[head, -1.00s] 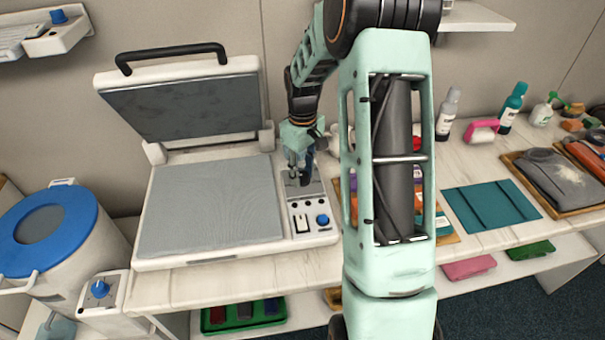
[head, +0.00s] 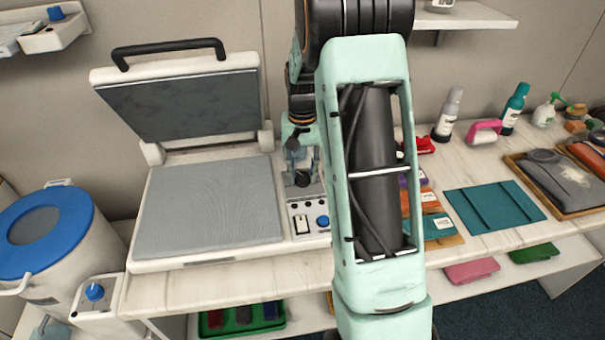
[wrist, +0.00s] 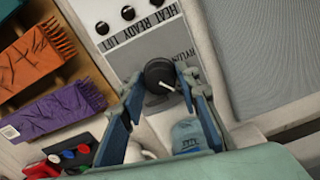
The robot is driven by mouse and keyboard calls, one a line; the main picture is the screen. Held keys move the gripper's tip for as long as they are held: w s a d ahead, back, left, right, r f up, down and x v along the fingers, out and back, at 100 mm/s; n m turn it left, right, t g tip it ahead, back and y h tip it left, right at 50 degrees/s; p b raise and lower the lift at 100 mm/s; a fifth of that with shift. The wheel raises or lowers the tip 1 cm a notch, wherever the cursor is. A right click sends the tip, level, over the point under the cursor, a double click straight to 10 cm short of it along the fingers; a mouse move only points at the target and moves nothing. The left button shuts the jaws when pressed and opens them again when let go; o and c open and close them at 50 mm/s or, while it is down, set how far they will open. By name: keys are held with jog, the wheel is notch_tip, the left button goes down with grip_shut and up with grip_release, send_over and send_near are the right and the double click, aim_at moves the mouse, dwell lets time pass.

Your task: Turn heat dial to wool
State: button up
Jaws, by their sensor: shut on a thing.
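The heat dial is a round black knob (wrist: 160,74) with a white pointer line, on the press's grey control panel (wrist: 150,50). My gripper (wrist: 165,82) is shut on it in the wrist view, with a blue finger at each side. The word NYLON is printed on the panel close to the dial; I cannot make out a wool mark. In the head view the dial (head: 303,180) shows dark below my gripper (head: 302,168), at the top of the panel strip. The fingers and arm hide part of it.
The press lid (head: 180,105) stands open behind the grey platen (head: 208,208), left of the dial. A blue knob (head: 322,221) and a switch (head: 302,224) sit nearer on the panel.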

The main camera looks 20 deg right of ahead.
aim_at(303, 175)
jog(key=shift+m, duration=0.4)
jog(key=o, duration=1.2)
jog(key=shift+c, duration=0.2)
notch_tip(303, 175, up, 12)
